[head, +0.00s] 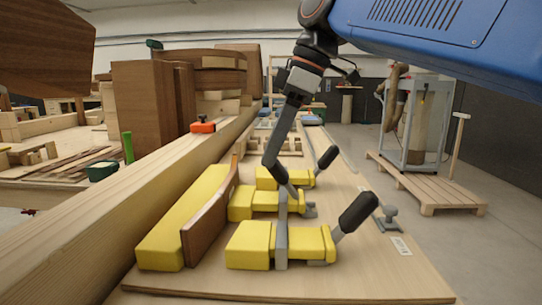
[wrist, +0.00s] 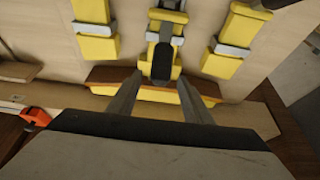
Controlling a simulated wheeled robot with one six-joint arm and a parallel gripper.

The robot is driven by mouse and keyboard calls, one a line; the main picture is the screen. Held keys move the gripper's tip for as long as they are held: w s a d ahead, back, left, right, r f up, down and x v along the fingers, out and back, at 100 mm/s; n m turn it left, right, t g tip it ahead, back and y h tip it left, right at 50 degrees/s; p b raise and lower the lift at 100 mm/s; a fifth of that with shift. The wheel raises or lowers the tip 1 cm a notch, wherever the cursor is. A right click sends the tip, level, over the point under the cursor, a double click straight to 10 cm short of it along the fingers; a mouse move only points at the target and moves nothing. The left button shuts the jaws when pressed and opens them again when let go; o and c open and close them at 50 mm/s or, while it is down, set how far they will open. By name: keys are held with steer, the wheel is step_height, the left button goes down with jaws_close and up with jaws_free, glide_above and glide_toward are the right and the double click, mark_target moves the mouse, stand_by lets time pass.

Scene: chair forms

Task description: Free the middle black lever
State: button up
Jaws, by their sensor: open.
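The middle black lever (wrist: 162,63) lies between the two outer clamps in the wrist view, folded over its yellow clamp block towards the brown wooden strip. In the head view the middle lever (head: 281,174) shows as a short dark piece just below my fingertips. My gripper (head: 272,160) points down from above. In the wrist view my gripper (wrist: 160,82) is open, with one finger on each side of the lever's end and nothing held. Whether a finger touches the lever cannot be told. The middle yellow block (head: 254,203) is partly hidden.
The near black lever (head: 357,212) and far black lever (head: 328,157) tilt up to the right. The brown curved strip (head: 205,232) stands against a long yellow block (head: 178,222). An orange tool (head: 203,127) lies on the timber beam (head: 110,228). The board's right side is mostly clear.

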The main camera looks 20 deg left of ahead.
steer(key=shift+a+f, duration=0.25)
steer(key=shift+f, duration=0.4)
steer(key=shift+c, duration=0.6)
jaws_close()
steer(key=shift+d, duration=0.1)
